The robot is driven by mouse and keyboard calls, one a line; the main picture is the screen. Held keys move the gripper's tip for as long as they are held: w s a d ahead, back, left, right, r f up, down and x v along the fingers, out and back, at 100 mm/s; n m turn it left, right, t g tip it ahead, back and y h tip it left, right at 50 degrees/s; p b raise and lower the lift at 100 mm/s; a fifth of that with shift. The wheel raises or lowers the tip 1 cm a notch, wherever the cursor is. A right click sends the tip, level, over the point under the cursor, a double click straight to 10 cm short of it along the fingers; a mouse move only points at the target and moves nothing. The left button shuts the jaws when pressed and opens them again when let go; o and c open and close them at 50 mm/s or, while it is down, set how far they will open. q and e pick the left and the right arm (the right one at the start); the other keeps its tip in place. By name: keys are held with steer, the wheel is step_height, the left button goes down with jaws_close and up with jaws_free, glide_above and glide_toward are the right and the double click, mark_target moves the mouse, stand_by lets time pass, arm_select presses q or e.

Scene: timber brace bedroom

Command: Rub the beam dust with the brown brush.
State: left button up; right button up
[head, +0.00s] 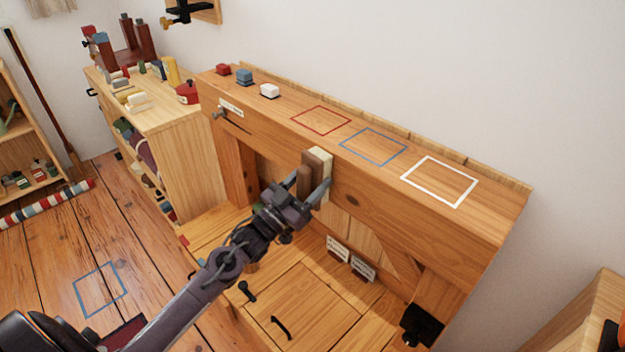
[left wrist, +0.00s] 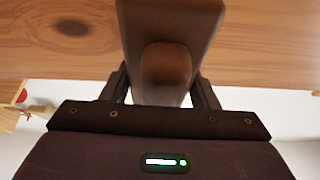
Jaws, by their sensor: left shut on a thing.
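My left gripper (head: 309,190) is shut on the brown brush (head: 314,164), which has a brown back and a pale bristle side. The brush is held upright against or very near the front face of the wooden beam (head: 385,205); I cannot tell if it touches. In the left wrist view the brown brush (left wrist: 167,60) stands between the fingers, with the beam's wood grain (left wrist: 60,45) behind it. No dust is clearly visible on the beam; the brush and gripper hide part of its face. My right gripper is not in view.
A cluttered shelf unit (head: 180,120) stands to the left. A panelled wooden surface (head: 290,310) lies below the beam.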

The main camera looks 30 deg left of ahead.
mark_target(299, 186)
arm_select(q)
steer(key=s+p, duration=0.1)
steer(key=s, duration=0.1)
steer(key=s+a+p, duration=0.1)
steer(key=s, duration=0.1)
steer(key=shift+a+r, duration=0.1)
steer(key=shift+a, duration=0.1)
steer(key=shift+s+a+p, duration=0.2)
steer(key=shift+s+p, duration=0.15)
steer(key=shift+s, duration=0.3)
steer(key=shift+s, duration=0.1)
steer(key=shift+s+a+p, duration=0.2)
steer(key=shift+s+p, duration=0.2)
steer(key=shift+s, duration=0.1)
steer(key=shift+s+a+p, duration=0.2)
steer(key=shift+s+p, duration=0.15)
steer(key=shift+s, duration=0.15)
steer(key=shift+s+a, duration=0.1)
steer(key=shift+s, duration=0.25)
